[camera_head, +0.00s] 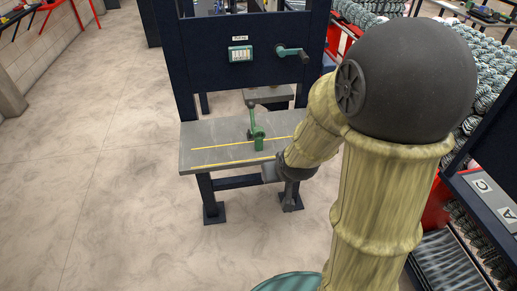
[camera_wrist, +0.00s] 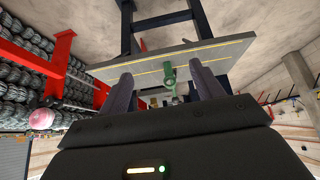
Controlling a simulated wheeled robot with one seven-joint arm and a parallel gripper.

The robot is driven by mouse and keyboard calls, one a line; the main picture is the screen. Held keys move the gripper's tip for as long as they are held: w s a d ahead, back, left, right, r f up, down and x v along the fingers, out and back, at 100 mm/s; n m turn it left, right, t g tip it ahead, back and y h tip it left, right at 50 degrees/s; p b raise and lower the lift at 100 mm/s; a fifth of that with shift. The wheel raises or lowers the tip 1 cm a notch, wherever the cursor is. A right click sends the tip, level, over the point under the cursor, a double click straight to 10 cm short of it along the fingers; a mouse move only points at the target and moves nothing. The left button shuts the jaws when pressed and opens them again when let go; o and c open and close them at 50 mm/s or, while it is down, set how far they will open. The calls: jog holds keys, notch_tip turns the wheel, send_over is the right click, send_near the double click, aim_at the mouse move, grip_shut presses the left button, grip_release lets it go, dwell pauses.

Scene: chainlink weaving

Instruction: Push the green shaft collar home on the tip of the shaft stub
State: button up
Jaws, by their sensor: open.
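A second green part, a crank (camera_head: 284,50) with a dark handle, sits on the dark panel above. I cannot tell a separate collar or shaft stub in either part. My gripper (camera_wrist: 163,80) is open and empty in the wrist view, with one finger on each side of the line to the green bench part (camera_wrist: 168,73), apparently short of it. In the head view my gripper is low at the bench's front right, largely hidden by my arm.
The dark panel (camera_head: 205,50) rises behind the bench and carries a small green-framed display (camera_head: 240,54). Yellow lines run along the bench top, which is otherwise largely clear. Racks of coiled mesh (camera_head: 490,95) stand at the right. The floor (camera_head: 90,170) at the left is open.

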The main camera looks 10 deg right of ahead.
jog(key=w+f+t+b, duration=1.1)
jog(key=w+f+b, duration=0.2)
jog(key=b, duration=0.1)
jog(key=shift+w+d+b, duration=0.2)
jog(key=shift+w+b, duration=0.15)
jog(key=shift+w, duration=0.05)
jog(key=shift+w, duration=0.1)
jog(key=p, duration=0.3)
send_near(259, 139)
jog(key=w, duration=0.4)
jog(key=w+r, duration=0.1)
jog(key=w, duration=0.1)
jog(key=shift+w+d, duration=0.25)
jog(key=shift+w, duration=0.05)
